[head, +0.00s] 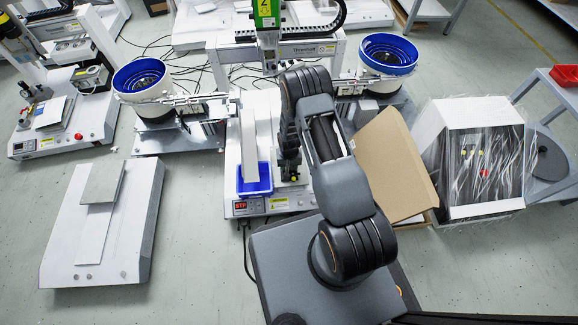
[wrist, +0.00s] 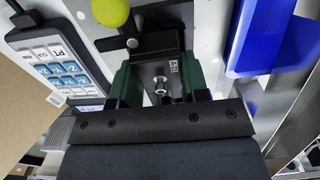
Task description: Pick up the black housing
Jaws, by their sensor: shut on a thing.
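The black housing (wrist: 158,45) shows in the wrist view, between the two green-padded fingers of my gripper (wrist: 161,85). The fingers are shut on it, one at each side. A grey metal part with a bolt shows between the fingers, just below the dark top of the housing. The lower part of the housing is hidden behind my gripper's body. In the head view my gripper (head: 290,170) is over the machine base, right of the blue tray (head: 255,182), largely covered by my arm. I cannot make out the housing clearly there.
The blue tray (wrist: 250,35) is at the right in the wrist view. A keypad (wrist: 62,75) and a yellow-green knob (wrist: 110,11) are close by. The gantry (head: 290,50) and bowl feeders (head: 388,55) stand behind. An open cardboard box (head: 395,165) is at the right.

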